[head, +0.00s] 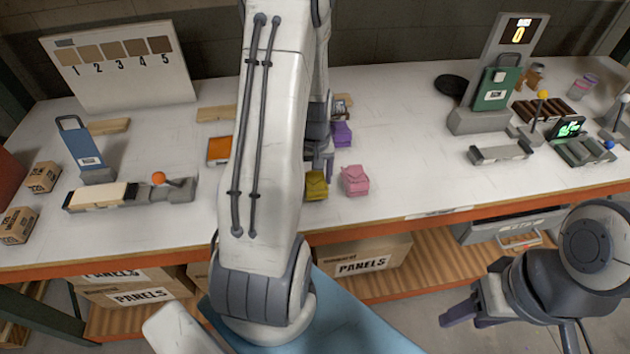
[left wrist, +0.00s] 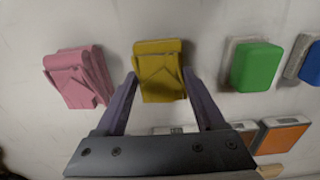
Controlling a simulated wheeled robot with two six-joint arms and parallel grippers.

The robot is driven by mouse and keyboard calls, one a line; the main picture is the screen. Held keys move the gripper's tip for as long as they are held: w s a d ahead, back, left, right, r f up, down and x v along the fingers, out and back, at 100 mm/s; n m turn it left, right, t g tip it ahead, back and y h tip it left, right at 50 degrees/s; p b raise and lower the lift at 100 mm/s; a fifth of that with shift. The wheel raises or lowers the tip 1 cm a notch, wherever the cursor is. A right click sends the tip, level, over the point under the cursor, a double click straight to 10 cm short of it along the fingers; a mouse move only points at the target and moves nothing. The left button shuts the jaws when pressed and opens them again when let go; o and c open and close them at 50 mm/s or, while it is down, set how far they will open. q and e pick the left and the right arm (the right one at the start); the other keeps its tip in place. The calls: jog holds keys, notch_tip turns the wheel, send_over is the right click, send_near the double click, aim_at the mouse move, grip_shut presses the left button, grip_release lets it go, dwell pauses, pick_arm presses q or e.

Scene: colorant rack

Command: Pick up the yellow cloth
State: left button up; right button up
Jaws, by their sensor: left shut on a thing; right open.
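The yellow cloth (head: 316,186) is a small folded bundle on the white table, partly hidden by my left arm in the head view. In the left wrist view the yellow cloth (left wrist: 160,72) sits between the two fingertips of my left gripper (left wrist: 160,85), which is shut on it. In the head view my left gripper (head: 320,168) is mostly hidden by the arm, right at the cloth. The cloth looks to be at table level; I cannot tell whether it is lifted. My right gripper (head: 468,312) is open and empty, in front of the table's front edge.
A pink cloth (head: 355,180) lies close beside the yellow one, and a purple cloth (head: 341,134) lies behind. A green block (left wrist: 257,66) and an orange pad (left wrist: 284,136) are near the gripper. Devices stand at both ends; the table between pink cloth and right devices is clear.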

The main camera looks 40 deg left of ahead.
aim_at(316, 181)
pick_arm(q)
notch_tip(316, 181, up, 3)
jog(key=shift+r+b, duration=0.1)
jog(key=shift+b, duration=0.3)
jog(key=d+r+b, duration=0.1)
jog(key=d+r, duration=0.5)
jog(key=d, duration=0.5)
jog(key=shift+s+d+r+b, duration=0.25)
jog(key=shift+s+d+b, duration=0.05)
jog(key=shift+d+b, duration=0.1)
